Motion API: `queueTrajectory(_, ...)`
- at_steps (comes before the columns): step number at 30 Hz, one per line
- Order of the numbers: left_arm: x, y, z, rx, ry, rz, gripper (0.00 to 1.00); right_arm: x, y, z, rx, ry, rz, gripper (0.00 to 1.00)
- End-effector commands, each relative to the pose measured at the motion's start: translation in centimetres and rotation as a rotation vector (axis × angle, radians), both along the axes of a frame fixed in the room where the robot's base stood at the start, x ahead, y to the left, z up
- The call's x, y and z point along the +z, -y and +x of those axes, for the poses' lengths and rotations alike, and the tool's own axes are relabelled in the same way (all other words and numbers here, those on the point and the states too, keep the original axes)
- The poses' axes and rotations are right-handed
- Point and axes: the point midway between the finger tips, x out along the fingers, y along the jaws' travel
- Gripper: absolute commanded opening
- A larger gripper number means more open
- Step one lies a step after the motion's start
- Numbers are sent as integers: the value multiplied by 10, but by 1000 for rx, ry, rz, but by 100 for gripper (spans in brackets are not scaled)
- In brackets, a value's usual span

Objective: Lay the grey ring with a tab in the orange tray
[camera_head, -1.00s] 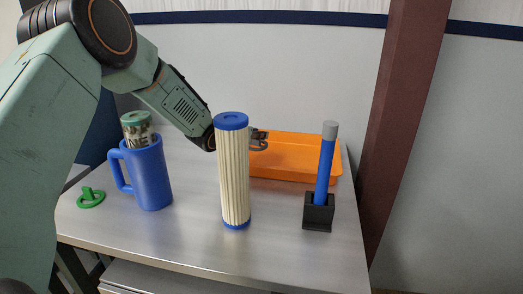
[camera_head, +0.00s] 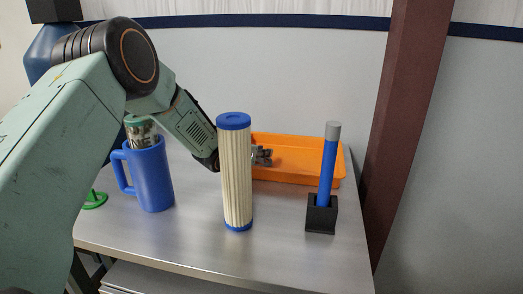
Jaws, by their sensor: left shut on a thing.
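The orange tray (camera_head: 308,180) lies at the back of the metal table, its left end hidden behind a tall pleated cylinder. My left gripper (camera_head: 263,156) reaches in behind that cylinder, with its tips showing just right of it, over the left part of the tray. It is shut on a small grey thing, which I take for the grey ring. The ring's outline and tab cannot be made out clearly here. Its height above the tray floor is hard to tell. My right gripper is not in view.
The cream pleated cylinder with blue ends (camera_head: 237,180) stands upright in front of my gripper. A blue mug (camera_head: 152,180) holds a green-lidded jar (camera_head: 141,133). A blue rod (camera_head: 328,170) stands in a black holder (camera_head: 321,216) at the right.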

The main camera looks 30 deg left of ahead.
Motion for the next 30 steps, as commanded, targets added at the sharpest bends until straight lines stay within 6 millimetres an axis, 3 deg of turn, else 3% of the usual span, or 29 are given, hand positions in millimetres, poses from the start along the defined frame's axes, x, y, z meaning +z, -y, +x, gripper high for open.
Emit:
queueTrajectory(6,-4,0,0,0,-1,0,0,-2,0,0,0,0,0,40)
queueTrajectory(7,-5,0,0,0,-1,0,25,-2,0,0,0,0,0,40)
queueTrajectory(15,-5,0,0,0,-2,0,47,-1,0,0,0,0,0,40)
queueTrajectory(23,-5,0,-1,0,-3,0,47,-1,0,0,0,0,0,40)
queueTrajectory(28,11,0,0,0,0,0,47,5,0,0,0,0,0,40)
queueTrajectory(30,13,-2,-9,3,-3,-5,47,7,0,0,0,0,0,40)
